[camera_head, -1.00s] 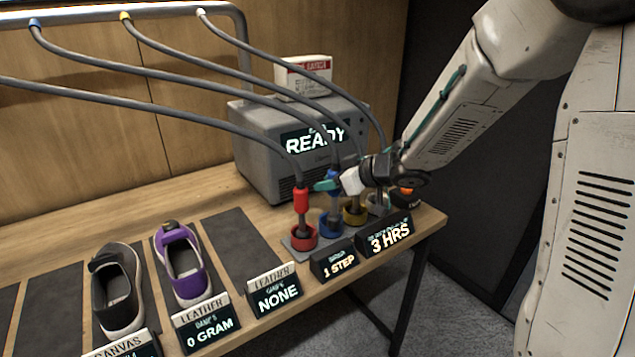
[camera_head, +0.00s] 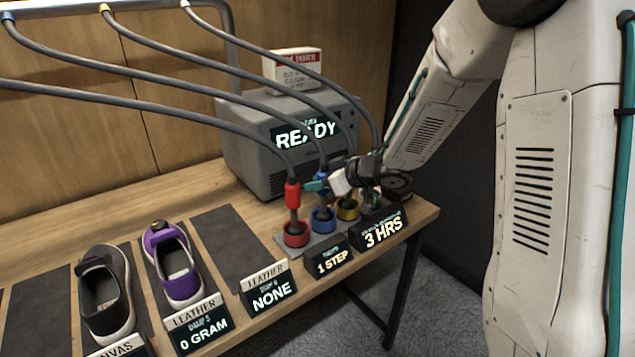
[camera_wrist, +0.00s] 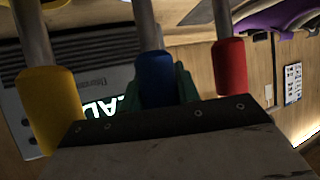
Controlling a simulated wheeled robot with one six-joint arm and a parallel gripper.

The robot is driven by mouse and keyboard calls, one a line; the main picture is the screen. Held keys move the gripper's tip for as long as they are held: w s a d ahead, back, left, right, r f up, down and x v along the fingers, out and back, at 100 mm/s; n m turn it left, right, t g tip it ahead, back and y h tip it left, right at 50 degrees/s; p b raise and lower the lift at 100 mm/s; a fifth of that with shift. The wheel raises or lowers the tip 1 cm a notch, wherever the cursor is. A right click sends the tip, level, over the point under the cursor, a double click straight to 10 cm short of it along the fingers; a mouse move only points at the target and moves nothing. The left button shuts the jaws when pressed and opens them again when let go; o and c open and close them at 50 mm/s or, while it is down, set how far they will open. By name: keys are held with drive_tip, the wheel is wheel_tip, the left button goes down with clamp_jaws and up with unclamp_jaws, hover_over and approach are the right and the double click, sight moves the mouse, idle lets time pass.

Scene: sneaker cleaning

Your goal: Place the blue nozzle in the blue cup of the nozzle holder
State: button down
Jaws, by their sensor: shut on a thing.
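The blue nozzle (camera_wrist: 155,78) is between the teal fingers of my gripper (camera_head: 317,184), which is shut on it; the wrist view shows it upright in the picture with its hose attached. In the head view the blue nozzle (camera_head: 321,179) is right above the blue cup (camera_head: 323,221), its lower end down at or in the cup. The nozzle holder (camera_head: 279,240) is a grey plate near the table's front right. The exact depth of the nozzle in the cup cannot be told.
The red nozzle (camera_head: 292,195) stands in the red cup (camera_head: 297,236) to the left. The yellow cup (camera_head: 347,209) is to the right; the yellow nozzle (camera_wrist: 50,105) shows in the wrist view. Signs (camera_head: 333,262) line the front edge. A grey machine (camera_head: 245,150) stands behind.

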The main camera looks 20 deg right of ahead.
drive_tip(key=shift+f, duration=0.15)
drive_tip(key=c, duration=1)
unclamp_jaws()
